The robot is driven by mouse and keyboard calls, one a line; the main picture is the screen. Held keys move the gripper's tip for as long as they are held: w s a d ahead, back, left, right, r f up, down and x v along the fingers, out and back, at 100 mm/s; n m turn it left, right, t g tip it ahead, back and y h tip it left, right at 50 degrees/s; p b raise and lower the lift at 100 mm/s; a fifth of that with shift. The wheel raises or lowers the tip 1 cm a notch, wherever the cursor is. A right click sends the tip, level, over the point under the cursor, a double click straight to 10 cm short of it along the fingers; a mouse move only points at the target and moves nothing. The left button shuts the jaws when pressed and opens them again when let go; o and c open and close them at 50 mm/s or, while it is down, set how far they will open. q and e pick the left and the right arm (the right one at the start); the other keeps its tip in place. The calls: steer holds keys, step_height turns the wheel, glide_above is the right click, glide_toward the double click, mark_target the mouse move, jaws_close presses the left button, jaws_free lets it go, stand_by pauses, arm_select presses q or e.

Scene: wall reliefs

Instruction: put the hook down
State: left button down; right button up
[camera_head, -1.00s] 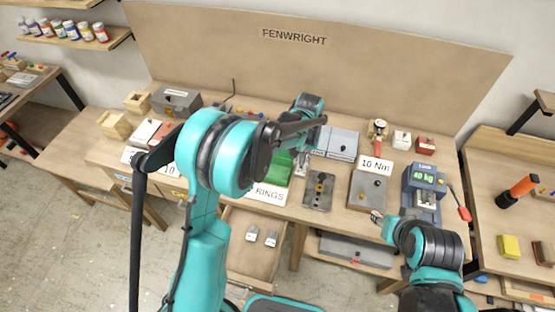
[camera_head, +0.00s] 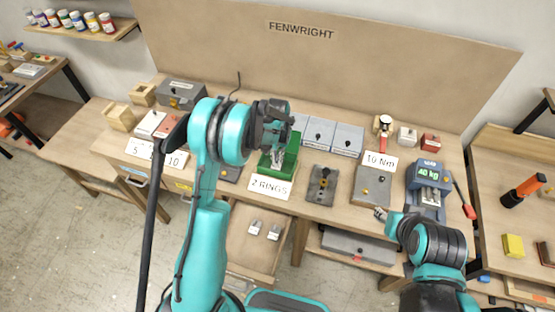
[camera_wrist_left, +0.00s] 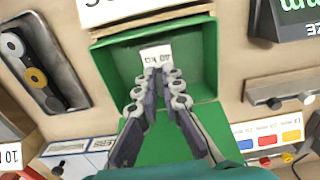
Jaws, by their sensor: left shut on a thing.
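My left gripper (camera_head: 277,156) points down over the open green box (camera_head: 292,150) behind the "2 RINGS" card. In the left wrist view its fingers (camera_wrist_left: 158,80) are shut on a small pale piece with an upside-down printed tag, which I take as the hook (camera_wrist_left: 156,54). The hook is over or inside the green box (camera_wrist_left: 203,60); I cannot tell whether it touches the floor of the box. Its lower part is hidden by the fingers. My right gripper (camera_head: 380,214) is near the front edge of the bench, too small to read.
Two small grey pieces lie in the open drawer (camera_head: 247,245). Grey cases (camera_head: 348,139) stand right of the green box.

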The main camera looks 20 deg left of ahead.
arm_select(q)
steer(key=shift+f, duration=0.6)
steer(key=shift+f, duration=0.1)
steer(key=c, duration=1.7)
jaws_free()
